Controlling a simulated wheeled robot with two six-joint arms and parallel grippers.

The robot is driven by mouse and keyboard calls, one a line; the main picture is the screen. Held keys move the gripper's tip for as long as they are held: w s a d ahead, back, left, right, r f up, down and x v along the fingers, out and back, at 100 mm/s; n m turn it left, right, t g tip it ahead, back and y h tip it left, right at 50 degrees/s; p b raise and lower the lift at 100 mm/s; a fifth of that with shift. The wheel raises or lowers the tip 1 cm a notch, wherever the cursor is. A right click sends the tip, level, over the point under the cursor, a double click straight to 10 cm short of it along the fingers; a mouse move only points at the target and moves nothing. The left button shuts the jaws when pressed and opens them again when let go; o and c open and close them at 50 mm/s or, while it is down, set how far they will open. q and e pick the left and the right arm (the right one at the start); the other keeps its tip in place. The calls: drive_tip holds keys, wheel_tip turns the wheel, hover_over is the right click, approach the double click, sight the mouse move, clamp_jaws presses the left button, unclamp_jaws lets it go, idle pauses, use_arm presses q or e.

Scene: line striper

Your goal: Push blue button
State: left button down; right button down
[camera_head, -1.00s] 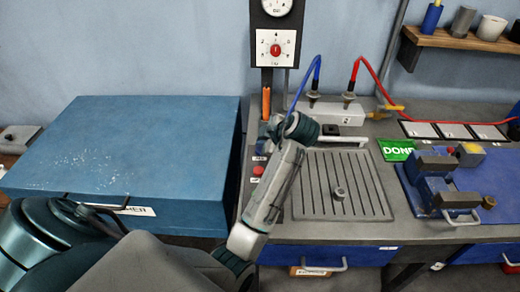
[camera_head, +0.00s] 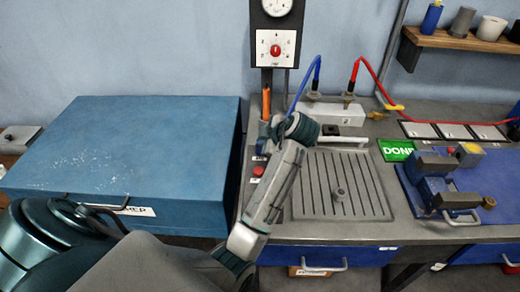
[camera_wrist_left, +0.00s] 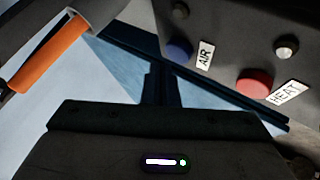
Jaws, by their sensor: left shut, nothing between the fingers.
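The blue button (camera_wrist_left: 178,50) sits on a dark panel in the left wrist view, beside a label reading AIR. A larger red button (camera_wrist_left: 254,83), labelled HEAT, is to its right. My left gripper (camera_wrist_left: 160,72) is shut and empty, its dark fingers just below and left of the blue button in the picture; whether they touch it I cannot tell. In the head view my left gripper (camera_head: 273,130) is over the bench's left edge, partly hidden by its wrist. The red button (camera_head: 258,170) shows there, but I cannot make out the blue one. My right gripper is not in view.
An orange-handled tool (camera_head: 266,103) hangs close by and shows large in the left wrist view (camera_wrist_left: 48,52). A blue case (camera_head: 120,150) stands left. A slotted plate (camera_head: 340,187), a green DONE sign (camera_head: 397,150) and a blue vise (camera_head: 440,185) lie right.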

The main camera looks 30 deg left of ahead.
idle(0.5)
use_arm(q)
drive_tip(key=shift+f+b, duration=0.3)
drive_tip(key=shift+f, duration=0.1)
drive_tip(key=shift+f+b, duration=0.3)
drive_tip(key=shift+f, duration=0.15)
idle(0.6)
drive_tip(key=shift+r, duration=0.1)
drive_tip(key=shift+r+p, duration=0.65)
drive_tip(key=shift+r, duration=0.05)
drive_tip(key=shift+r, duration=0.1)
wheel_tip(320, 180, up, 5)
drive_tip(key=p, duration=0.4)
